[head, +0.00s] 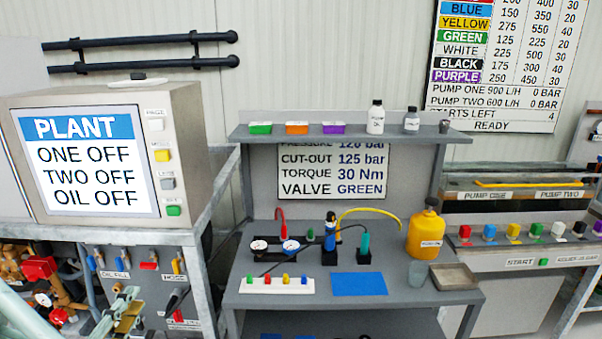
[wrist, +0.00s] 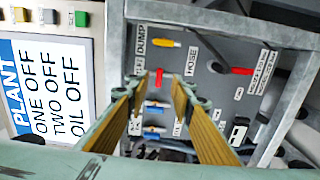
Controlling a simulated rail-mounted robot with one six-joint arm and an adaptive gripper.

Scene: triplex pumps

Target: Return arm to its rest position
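My gripper (wrist: 159,88) shows in the wrist view with its two brass-coloured fingers apart and nothing between them. It is open and points toward the valve panel (wrist: 205,110). In the head view my gripper (head: 124,312) is at the lower left, in front of the same grey panel (head: 140,265), below the plant display (head: 90,160). Most of my arm is outside the head view. I cannot tell whether the fingertips touch the panel's levers.
Red and brass pipework (head: 38,270) is close left of my gripper. The workbench (head: 420,296) to the right carries gauges, a yellow jug (head: 426,235) and a blue mat (head: 358,284). A shelf (head: 345,133) with bins and bottles stands above. Pump controls (head: 530,240) are at far right.

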